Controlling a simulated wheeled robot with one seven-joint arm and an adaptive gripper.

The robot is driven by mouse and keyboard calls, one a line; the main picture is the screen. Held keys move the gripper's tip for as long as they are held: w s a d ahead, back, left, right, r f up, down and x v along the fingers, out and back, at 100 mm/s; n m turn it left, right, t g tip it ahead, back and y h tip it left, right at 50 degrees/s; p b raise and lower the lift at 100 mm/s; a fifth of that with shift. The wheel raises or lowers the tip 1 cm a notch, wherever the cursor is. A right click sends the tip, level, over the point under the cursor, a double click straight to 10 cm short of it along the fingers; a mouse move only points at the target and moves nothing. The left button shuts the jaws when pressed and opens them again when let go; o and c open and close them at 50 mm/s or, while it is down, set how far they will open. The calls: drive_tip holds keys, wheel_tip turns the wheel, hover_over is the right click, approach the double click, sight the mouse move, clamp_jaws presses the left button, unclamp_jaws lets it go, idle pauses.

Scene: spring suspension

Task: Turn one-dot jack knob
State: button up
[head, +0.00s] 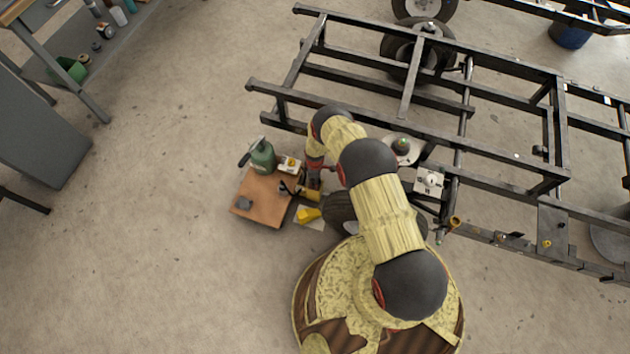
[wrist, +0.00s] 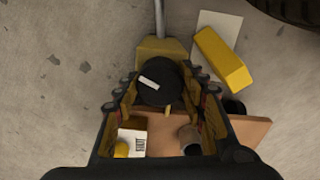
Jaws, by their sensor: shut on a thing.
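In the wrist view a black round knob (wrist: 158,88) with a white bar mark sits between the fingers of my gripper (wrist: 163,80). My gripper is shut on this knob. A yellow jack body (wrist: 163,48) with a grey rod shows just beyond it. I cannot make out any dot on the knob, and the fingers hide its sides. In the head view my gripper (head: 312,181) is low beside the board, partly hidden by my arm; a yellow part of the jack (head: 310,195) shows next to it.
A brown board (head: 262,207) carries a green canister (head: 263,156) and a white box (wrist: 132,142). A yellow block (wrist: 224,60) lies on a pale sheet near the jack. A black vehicle frame (head: 350,118) and a tyre (head: 340,211) stand close by.

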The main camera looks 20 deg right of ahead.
drive_tip(key=n, duration=0.5)
drive_tip(key=shift+n, duration=0.3)
idle(0.4)
drive_tip(key=o, duration=1.2)
drive_tip(key=shift+c, duration=0.2)
drive_tip(key=shift+r, duration=0.1)
wheel_tip(320, 180, up, 12)
